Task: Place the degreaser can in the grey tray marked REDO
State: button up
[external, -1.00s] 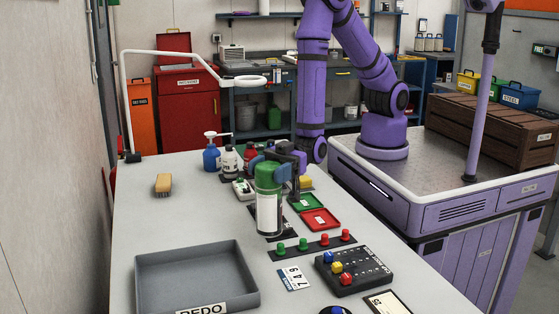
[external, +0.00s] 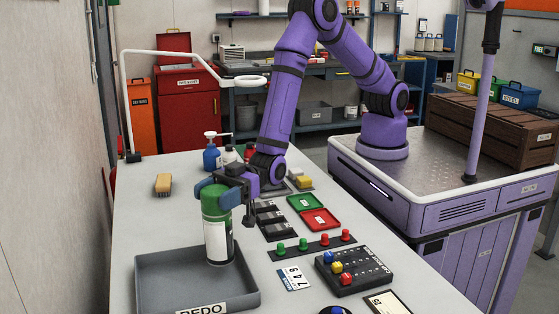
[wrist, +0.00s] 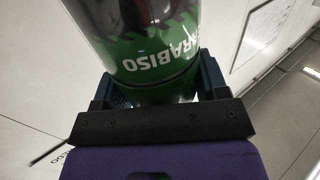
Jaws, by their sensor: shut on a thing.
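The degreaser can (external: 218,238), green on top with a white label below, is upright in my gripper (external: 222,190). The grey tray (external: 150,270) marked REDO stands at the front left of the table. In the external view the can's lower end overlaps the tray's back right corner. I cannot tell exactly how high its base is above the tray floor.
A yellow-brown brush (external: 163,184) lies at the back left. A blue pump bottle (external: 212,155) and other bottles stand behind my gripper. Green and red trays (external: 320,219), a strip of knobs (external: 303,247) and a black peg board (external: 352,272) lie to the right.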

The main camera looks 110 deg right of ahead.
aim_at(204, 216)
jog(key=shift+w+a, duration=0.15)
jog(key=shift+w, duration=0.35)
jog(key=shift+w+f, duration=0.1)
jog(key=shift+f, duration=1.8)
jog(key=o, duration=1.4)
jog(key=v, duration=1.2)
